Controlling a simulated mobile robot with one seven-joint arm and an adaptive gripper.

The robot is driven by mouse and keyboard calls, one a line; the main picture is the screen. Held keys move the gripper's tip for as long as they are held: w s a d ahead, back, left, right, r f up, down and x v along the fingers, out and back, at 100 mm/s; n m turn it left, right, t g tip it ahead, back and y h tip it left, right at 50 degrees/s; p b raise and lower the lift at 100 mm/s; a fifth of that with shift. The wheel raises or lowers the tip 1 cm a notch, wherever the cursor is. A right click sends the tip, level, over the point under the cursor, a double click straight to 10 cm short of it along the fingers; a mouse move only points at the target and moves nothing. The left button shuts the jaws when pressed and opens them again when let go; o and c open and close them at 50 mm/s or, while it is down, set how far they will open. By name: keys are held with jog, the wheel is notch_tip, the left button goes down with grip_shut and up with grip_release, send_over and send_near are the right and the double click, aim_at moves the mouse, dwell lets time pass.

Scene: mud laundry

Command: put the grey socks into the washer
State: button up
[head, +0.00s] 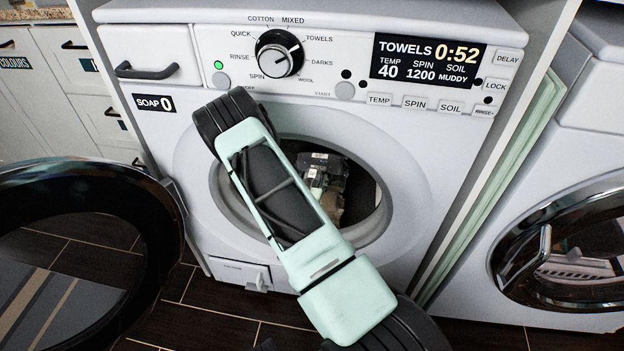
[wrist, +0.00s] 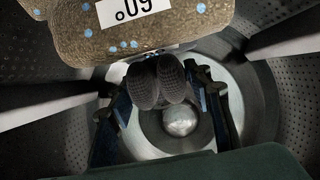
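The washer (head: 400,150) stands in the middle of the head view with its round door open to the left. My arm crosses in front of its opening and hides part of it. In the wrist view my gripper (wrist: 162,92) is inside the perforated drum (wrist: 270,90). The grey socks (wrist: 143,88), a dark ribbed pair, sit between its two fingertips, which close in on them from both sides. The socks are beside a brown speckled item (wrist: 85,30) with a white number label and blue dots; whether they touch it is unclear.
The open door (head: 90,215) fills the lower left of the head view. A second washer (head: 575,150) stands at the right, its door shut. White drawers (head: 90,80) are at the far left. The washer display reads TOWELS, 0:52.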

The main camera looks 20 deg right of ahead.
jog(key=shift+o, duration=0.9)
jog(key=shift+r, duration=0.2)
jog(key=p+v, duration=0.4)
jog(key=v, duration=0.8)
jog(key=shift+w+a+r, duration=0.1)
